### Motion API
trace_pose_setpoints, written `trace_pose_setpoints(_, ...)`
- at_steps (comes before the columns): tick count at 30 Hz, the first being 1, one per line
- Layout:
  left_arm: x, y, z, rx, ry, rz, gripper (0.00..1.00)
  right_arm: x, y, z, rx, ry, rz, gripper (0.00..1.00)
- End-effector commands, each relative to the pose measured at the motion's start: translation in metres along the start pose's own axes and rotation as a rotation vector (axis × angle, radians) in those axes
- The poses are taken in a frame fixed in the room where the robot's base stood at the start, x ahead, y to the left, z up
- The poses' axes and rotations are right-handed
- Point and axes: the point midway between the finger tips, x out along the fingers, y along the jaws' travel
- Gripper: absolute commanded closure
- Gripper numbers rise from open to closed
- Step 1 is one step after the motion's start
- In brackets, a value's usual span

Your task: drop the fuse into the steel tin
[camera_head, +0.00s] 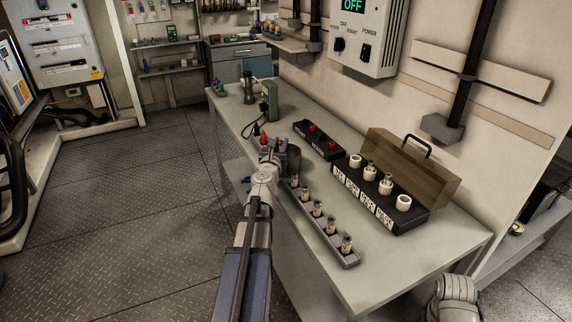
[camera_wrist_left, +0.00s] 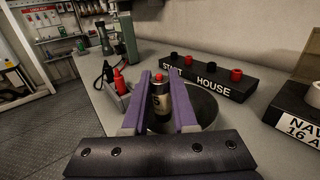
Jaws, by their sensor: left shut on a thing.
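My left gripper (camera_head: 272,150) is above the bench, right by the steel tin (camera_head: 294,162). In the left wrist view, its two purple fingers (camera_wrist_left: 160,100) are shut on a fuse (camera_wrist_left: 161,98), a dark cylinder with a pale label and a red top, held upright. The round grey tin (camera_wrist_left: 208,108) shows behind and right of the fingers; the fuse overlaps its left part in that view. How high the fuse is over the tin I cannot tell. In the head view the fuse is mostly hidden by the gripper. My right gripper is out of view.
A grey rail (camera_head: 335,246) with several fuses runs along the bench front. Behind it stand a black fuse block (camera_head: 410,217) with white carriers and a black START/HOUSE box (camera_head: 318,141). A green instrument (camera_head: 269,98) stands farther back.

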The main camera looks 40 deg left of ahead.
Motion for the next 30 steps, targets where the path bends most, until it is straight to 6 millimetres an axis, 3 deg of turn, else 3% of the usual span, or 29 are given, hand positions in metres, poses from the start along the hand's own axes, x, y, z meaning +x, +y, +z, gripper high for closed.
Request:
trace_pose_setpoints(1,0.0,0.0,0.0,0.0,0.0,0.0,0.71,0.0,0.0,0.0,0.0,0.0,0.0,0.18)
trace_pose_setpoints(10,0.0,0.0,0.0,0.0,0.0,0.0,0.39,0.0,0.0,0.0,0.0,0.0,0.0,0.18)
trace_pose_setpoints(20,-0.004,0.0,0.0,0.0,0.0,0.0,0.39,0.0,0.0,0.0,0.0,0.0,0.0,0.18)
trace_pose_setpoints(30,-0.048,0.0,0.0,0.0,0.0,0.001,0.39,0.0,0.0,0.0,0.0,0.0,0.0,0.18)
